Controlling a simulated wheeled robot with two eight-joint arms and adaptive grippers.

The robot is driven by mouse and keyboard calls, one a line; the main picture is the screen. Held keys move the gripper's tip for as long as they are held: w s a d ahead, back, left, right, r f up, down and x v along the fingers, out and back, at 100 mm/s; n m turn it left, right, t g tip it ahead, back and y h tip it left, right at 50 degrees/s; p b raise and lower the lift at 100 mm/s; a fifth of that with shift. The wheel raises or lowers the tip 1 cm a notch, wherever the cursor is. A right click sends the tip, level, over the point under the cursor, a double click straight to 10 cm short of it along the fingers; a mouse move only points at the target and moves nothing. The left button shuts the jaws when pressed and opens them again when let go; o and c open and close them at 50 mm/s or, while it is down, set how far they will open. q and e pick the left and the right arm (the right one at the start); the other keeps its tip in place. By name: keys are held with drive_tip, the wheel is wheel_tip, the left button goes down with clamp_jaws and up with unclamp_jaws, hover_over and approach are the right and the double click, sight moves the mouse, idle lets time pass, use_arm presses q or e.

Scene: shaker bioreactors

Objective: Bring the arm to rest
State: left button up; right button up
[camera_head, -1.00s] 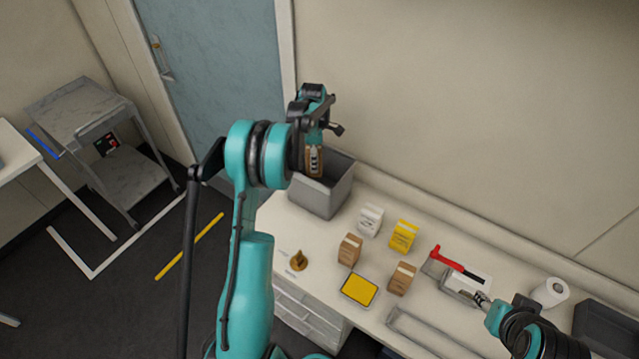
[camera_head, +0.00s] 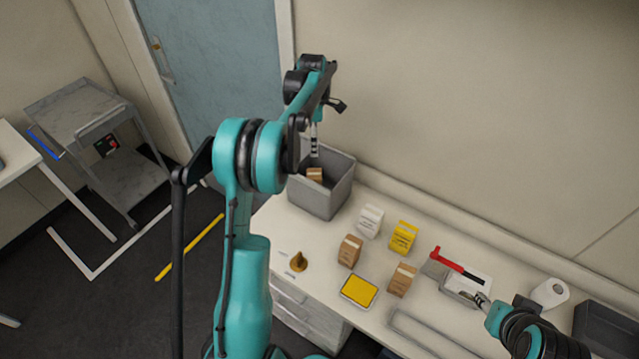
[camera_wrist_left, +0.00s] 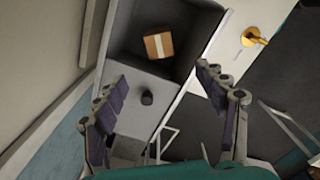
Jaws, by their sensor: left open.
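My left gripper (camera_head: 314,150) hangs above the grey bin (camera_head: 333,202) at the back left of the bench. It is open and empty; its spread fingers also show in the left wrist view (camera_wrist_left: 163,92). A brown box with a pale label (camera_head: 314,174) is inside the bin, apart from the fingers; the left wrist view shows the box (camera_wrist_left: 158,43) on the bin floor. My right gripper (camera_head: 482,298) is at the right, by a white tray (camera_head: 459,288); its fingers are too small to read.
On the bench stand a white box (camera_head: 370,220), a yellow box (camera_head: 403,237), two brown boxes (camera_head: 350,250), a yellow-topped tray (camera_head: 359,290) and a brass-coloured piece (camera_head: 298,262). A red-handled tool (camera_head: 457,265) lies near the right gripper. The wall is close behind the bin.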

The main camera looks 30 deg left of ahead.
use_arm(q)
drive_tip(key=shift+r, duration=1.65)
drive_tip(key=s+d+f+m+t+b, duration=0.3)
drive_tip(key=s+d+m+b, duration=0.8)
drive_tip(key=s+d+m, duration=0.15)
drive_tip(key=s+d+f+m+t+b, duration=0.2)
drive_tip(key=s+d+f+m+b, duration=0.2)
drive_tip(key=s+f+m, duration=0.2)
drive_tip(key=s+d+f+m+t+b, duration=0.2)
drive_tip(key=s+d+f+m+b, duration=0.3)
drive_tip(key=s+f, duration=0.4)
drive_tip(key=shift+s+f+m, duration=0.15)
drive_tip(key=shift+s+m, duration=0.2)
drive_tip(key=shift+s, duration=0.3)
